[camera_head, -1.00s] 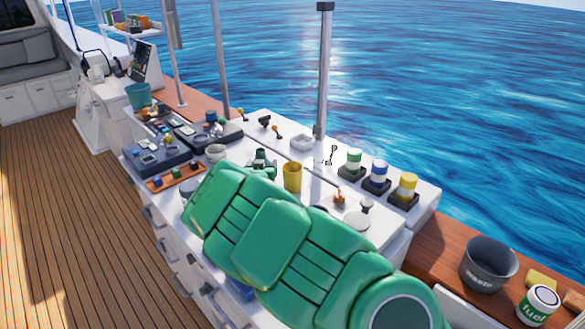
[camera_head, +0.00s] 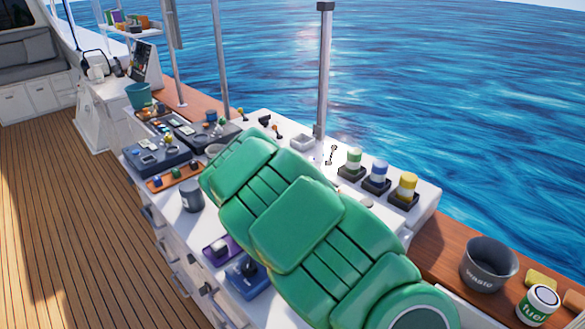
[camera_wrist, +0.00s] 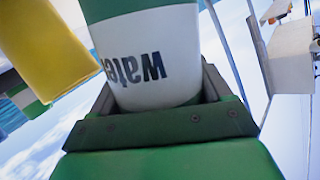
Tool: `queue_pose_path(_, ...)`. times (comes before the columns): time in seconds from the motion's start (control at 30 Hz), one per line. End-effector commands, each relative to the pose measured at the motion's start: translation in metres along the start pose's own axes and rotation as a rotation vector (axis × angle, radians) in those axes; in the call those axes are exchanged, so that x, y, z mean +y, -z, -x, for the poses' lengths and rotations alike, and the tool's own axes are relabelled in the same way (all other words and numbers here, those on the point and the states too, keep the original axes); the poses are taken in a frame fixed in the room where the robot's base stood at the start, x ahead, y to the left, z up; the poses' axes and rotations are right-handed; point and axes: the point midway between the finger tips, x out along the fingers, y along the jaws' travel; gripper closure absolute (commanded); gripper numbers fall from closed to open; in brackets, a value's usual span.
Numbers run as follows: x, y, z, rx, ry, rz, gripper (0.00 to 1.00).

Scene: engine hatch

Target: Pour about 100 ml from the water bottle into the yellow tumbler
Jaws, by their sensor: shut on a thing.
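The water bottle (camera_wrist: 155,65) fills the middle of the wrist view, with a white label reading "water" upside down and a green band above it. My gripper (camera_wrist: 157,98) is shut around the bottle, with a dark jaw on each side. The yellow tumbler (camera_wrist: 50,45) shows large at the left of the wrist view, beside the bottle, with a gap at its lower end. My green arm hides the gripper, bottle and tumbler in the head view. The bottle's mouth and the water level are out of sight; I cannot tell its tilt.
A grey waste bin (camera_head: 488,264) and a fuel can (camera_head: 539,303) are farther right.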

Motion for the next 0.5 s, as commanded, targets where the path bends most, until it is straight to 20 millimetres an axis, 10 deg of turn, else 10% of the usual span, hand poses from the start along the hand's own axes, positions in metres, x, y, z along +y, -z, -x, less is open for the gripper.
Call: queue_pose_path(0.5,0.007,0.013,0.000,-0.086,0.066,-0.319,0.65)
